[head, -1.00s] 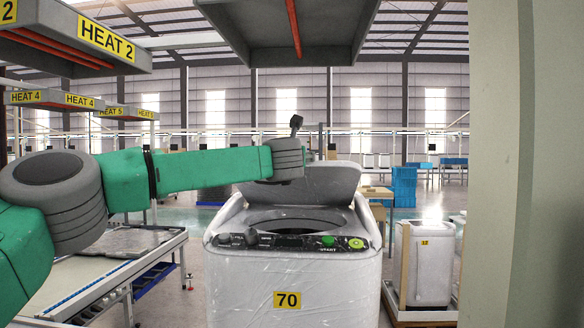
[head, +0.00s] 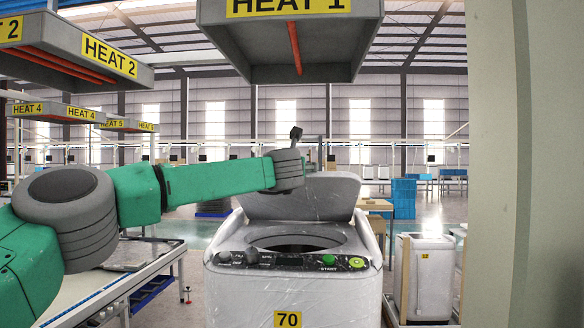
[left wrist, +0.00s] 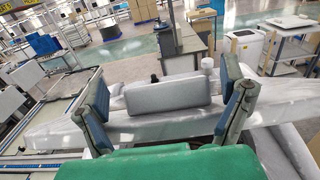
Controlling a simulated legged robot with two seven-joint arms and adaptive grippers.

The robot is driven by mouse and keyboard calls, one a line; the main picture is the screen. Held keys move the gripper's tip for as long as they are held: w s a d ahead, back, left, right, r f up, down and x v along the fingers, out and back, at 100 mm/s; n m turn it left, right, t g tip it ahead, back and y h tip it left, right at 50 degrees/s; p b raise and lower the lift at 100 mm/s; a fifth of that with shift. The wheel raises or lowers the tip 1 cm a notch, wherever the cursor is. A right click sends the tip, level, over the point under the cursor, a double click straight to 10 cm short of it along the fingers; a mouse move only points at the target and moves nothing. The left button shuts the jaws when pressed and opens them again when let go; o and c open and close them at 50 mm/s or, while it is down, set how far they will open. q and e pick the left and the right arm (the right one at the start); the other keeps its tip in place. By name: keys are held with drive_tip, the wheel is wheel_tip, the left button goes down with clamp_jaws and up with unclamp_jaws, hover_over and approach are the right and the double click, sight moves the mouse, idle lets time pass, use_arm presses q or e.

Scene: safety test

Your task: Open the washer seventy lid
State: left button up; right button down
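The washer labelled 70 (head: 290,292) is a white, plastic-wrapped top-loader in the centre of the head view. Its lid (head: 318,198) is raised and leans back, showing the drum opening. My left arm crosses from the left, with its grey wrist over the lid's upper left part. Only a dark fingertip part of my left gripper (head: 296,133) shows above it. In the left wrist view, my left gripper (left wrist: 160,85) has its two fingers wide apart. A grey block and pale wrapped surfaces show between and below them; contact with the lid cannot be told. My right gripper is out of view.
A grey heater hood marked HEAT 1 (head: 290,40) hangs above the washer. A roller conveyor (head: 125,275) stands at the left. A beige pillar (head: 530,170) fills the right side. Another white washer (head: 428,275) stands in a wooden frame behind right.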

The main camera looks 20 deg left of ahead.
use_arm(q)
drive_tip(key=shift+f, duration=0.3)
drive_tip(key=shift+s+d+f, duration=0.1)
drive_tip(key=shift+s+d, duration=0.1)
drive_tip(key=shift+s, duration=0.2)
drive_tip(key=s+d, duration=0.1)
drive_tip(key=s, duration=0.9)
drive_tip(key=shift+s+d+r, duration=0.25)
drive_tip(key=shift+s+d, duration=0.1)
drive_tip(key=shift+s, duration=0.05)
